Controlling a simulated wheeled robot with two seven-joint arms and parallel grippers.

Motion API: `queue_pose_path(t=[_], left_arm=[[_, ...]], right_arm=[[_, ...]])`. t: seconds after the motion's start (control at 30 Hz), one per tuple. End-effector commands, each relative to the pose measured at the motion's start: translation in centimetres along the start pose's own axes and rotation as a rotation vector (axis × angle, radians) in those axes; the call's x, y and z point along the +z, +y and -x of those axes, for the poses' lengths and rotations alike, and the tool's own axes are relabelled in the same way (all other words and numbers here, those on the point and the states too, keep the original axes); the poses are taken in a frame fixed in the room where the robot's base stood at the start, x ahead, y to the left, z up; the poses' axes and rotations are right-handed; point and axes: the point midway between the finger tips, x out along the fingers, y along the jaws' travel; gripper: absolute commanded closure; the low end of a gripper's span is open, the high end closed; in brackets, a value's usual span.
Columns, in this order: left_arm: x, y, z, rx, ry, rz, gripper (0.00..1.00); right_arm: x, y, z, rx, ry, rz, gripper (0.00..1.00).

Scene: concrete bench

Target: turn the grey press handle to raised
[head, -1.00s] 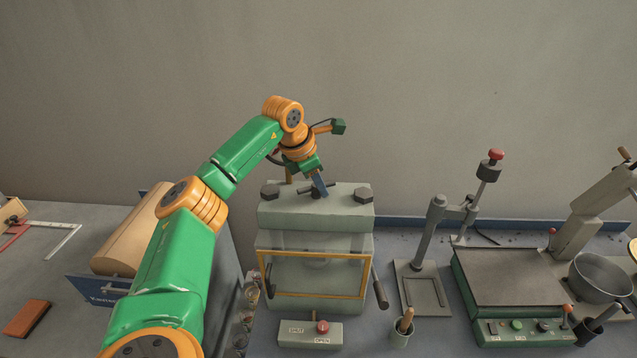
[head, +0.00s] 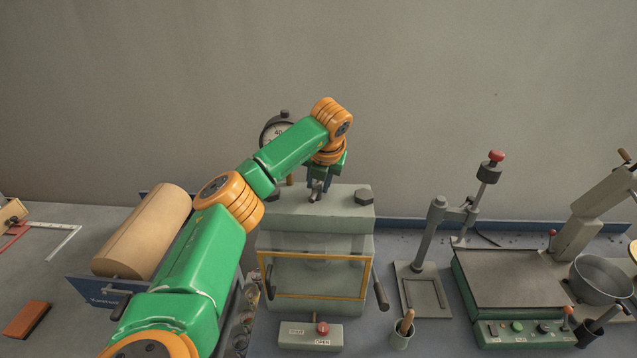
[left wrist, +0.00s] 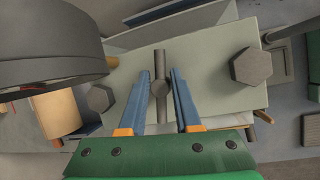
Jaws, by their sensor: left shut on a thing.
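The grey press handle (head: 315,197) is a T-shaped bar on a round hub, on top of the grey-green press (head: 325,217). In the left wrist view the handle (left wrist: 160,60) runs front to back between two dark hexagonal bolts. My left gripper (head: 321,184) reaches down onto it from above. In the left wrist view the blue fingers of my left gripper (left wrist: 160,84) stand on either side of the bar at its hub, shut on it. The fingers partly hide the handle in the head view. My right gripper is not in view.
A dial gauge (head: 278,132) stands behind the press, close to my left wrist. A control box (head: 309,336) with a red knob sits in front. A lever stand (head: 437,225) and a green-based machine (head: 510,275) stand right. A tan roll (head: 145,230) lies left.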

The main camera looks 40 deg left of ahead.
Motion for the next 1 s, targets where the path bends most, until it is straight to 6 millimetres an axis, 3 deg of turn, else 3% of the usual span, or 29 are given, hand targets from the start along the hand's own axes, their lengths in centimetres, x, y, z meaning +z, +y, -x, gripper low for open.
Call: queue_pose_path(t=[0.5,1.0], left_arm=[[0.04,0.09,-0.06,0.147,0.079,0.355,1.0],[0.04,0.24,-0.1,0.195,0.103,0.469,1.0]], right_arm=[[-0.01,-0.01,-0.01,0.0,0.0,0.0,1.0],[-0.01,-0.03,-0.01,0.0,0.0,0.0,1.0]])
